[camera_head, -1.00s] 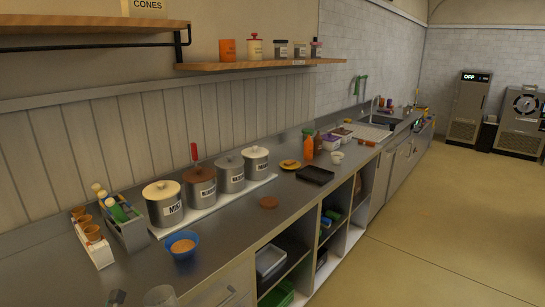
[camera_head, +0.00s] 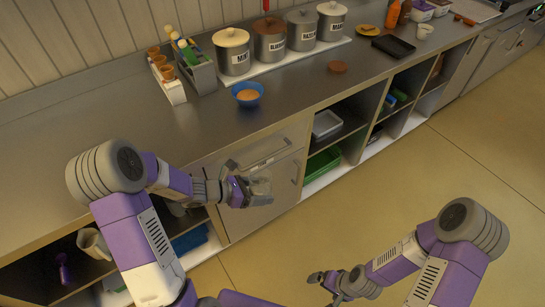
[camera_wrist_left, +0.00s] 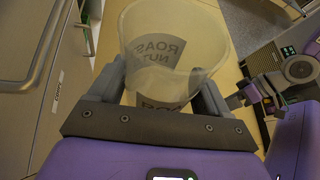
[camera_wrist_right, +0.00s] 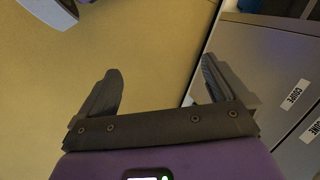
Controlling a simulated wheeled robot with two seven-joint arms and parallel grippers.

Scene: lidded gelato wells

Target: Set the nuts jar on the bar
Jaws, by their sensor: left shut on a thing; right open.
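The nuts jar is a clear, see-through tub (camera_wrist_left: 172,60) with a dark label reading "ROAS… NUT" in the left wrist view. My left gripper (camera_wrist_left: 170,95) is shut on it, one finger on each side. In the head view the jar (camera_head: 258,187) shows at the left gripper (camera_head: 240,190), in front of the cabinet doors and out from the bar's front edge. The bar (camera_head: 140,135) is the steel counter, bare in its left part. My right gripper (camera_head: 333,283) is low over the floor at the bottom; its wrist view shows the open, empty fingers (camera_wrist_right: 160,90).
A blue bowl (camera_head: 247,94) stands on the counter near a cone holder (camera_head: 173,88) and a bottle caddy (camera_head: 200,75). Several lidded wells, one a cream-lidded can (camera_head: 232,52), line the back.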

